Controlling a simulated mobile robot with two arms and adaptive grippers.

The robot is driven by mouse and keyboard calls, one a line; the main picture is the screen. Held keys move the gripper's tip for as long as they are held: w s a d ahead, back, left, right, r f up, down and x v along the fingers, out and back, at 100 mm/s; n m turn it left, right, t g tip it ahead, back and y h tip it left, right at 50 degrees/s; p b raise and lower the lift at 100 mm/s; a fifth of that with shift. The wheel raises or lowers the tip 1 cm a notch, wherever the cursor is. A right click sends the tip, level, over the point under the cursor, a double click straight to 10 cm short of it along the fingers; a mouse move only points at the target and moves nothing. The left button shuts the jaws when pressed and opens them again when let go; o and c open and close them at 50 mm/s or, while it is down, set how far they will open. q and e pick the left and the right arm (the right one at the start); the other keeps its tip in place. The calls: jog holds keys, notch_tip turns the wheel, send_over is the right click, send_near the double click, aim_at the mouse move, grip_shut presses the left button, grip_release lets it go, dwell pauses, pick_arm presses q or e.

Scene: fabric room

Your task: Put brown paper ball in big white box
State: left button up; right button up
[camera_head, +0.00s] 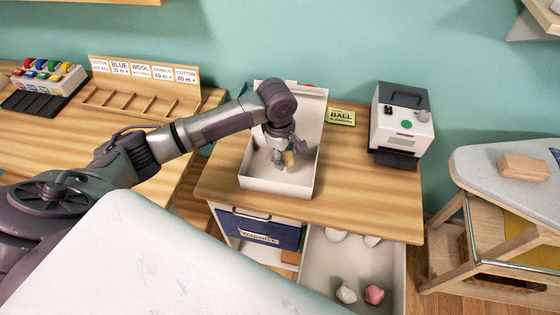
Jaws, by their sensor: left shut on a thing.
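My left gripper (281,158) reaches in from the left and points down inside a white box (262,184) on the wooden table. It is shut on a small brown thing, which looks like the brown paper ball (289,158); the fingers partly hide it. The white box is open at the top, with a tall back part standing up behind the gripper. I cannot tell whether the ball touches the box floor. A larger white bin (390,270) stands open below the table's front edge. My right gripper is not in view.
Several white balls and a pink ball (374,294) lie in the lower bin. A grey and white machine (402,122) and a yellow "BALL" sign (341,117) stand at the table's back right. A wooden rack (135,104) stands at left. A blue drawer (262,229) is below.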

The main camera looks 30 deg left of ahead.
pick_arm(q)
jog(key=shift+a+f, duration=0.3)
jog(key=shift+a, duration=0.2)
jog(key=shift+a+f, duration=0.1)
jog(key=shift+f, duration=0.05)
notch_tip(320, 180, down, 4)
jog(key=shift+r+p, duration=0.1)
jog(key=shift+p, duration=0.2)
jog(key=shift+s, duration=0.1)
jog(key=o, duration=0.7)
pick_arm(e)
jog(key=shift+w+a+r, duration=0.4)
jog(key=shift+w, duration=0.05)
pick_arm(q)
jog(key=r, duration=0.8)
jog(key=s+r, duration=0.1)
jog(key=r, duration=0.3)
jog(key=shift+a, duration=0.35)
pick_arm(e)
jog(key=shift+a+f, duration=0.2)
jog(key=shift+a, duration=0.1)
